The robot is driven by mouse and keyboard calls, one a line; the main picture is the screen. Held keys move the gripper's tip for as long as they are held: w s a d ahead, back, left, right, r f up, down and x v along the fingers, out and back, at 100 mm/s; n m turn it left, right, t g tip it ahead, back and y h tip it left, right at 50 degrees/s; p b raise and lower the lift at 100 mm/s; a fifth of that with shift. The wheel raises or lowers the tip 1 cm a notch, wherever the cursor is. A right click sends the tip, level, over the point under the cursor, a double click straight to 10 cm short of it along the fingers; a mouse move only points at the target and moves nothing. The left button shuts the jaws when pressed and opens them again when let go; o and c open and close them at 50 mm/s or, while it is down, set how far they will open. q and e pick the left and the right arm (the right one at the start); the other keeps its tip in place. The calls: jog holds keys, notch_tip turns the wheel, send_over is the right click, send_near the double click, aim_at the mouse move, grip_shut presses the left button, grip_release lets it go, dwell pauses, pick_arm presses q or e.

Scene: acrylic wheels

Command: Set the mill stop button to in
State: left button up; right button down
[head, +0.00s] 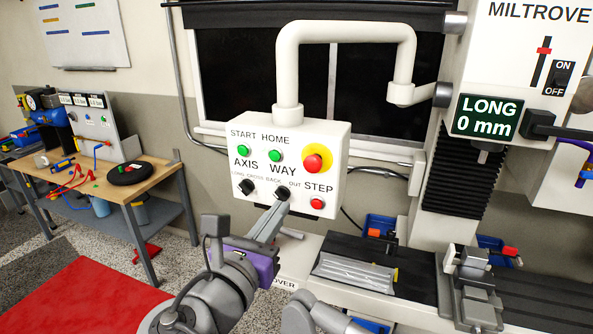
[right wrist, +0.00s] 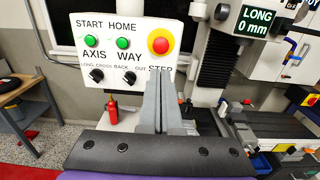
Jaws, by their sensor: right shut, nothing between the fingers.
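The control box (head: 333,185) hangs from a thick pale pipe. The large red mushroom button on a yellow ring (head: 313,163), the likely stop button, is at its upper right; it also shows in the right wrist view (right wrist: 161,43). I cannot tell whether it is in or out. My right gripper (head: 284,203) is shut and empty, its tips in front of the lower part of the box near the WAY knob (head: 282,193). In the right wrist view its shut fingers (right wrist: 163,88) point up below the red button and hide the small red STEP button. My left gripper is not in view.
Green START (head: 243,149) and HOME (head: 275,155) buttons and the AXIS knob (head: 246,186) share the panel. The small red STEP button (head: 317,203) sits below the red mushroom button. The mill table with a vise (head: 474,270) stands at right. A workbench (head: 110,185) stands at left.

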aim_at(312, 163)
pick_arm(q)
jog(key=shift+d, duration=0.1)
pick_arm(e)
jog(key=shift+d, duration=0.2)
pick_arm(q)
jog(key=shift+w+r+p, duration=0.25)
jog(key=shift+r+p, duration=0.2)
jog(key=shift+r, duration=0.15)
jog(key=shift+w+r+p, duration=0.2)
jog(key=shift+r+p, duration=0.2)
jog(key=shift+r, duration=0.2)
pick_arm(e)
jog(key=x, duration=1.4)
jog(key=shift+p+x, duration=0.35)
jog(key=shift+x, duration=0.45)
jog(key=shift+s+a+r, duration=0.1)
jog(key=shift+s+r, duration=0.05)
jog(key=shift+r, duration=0.05)
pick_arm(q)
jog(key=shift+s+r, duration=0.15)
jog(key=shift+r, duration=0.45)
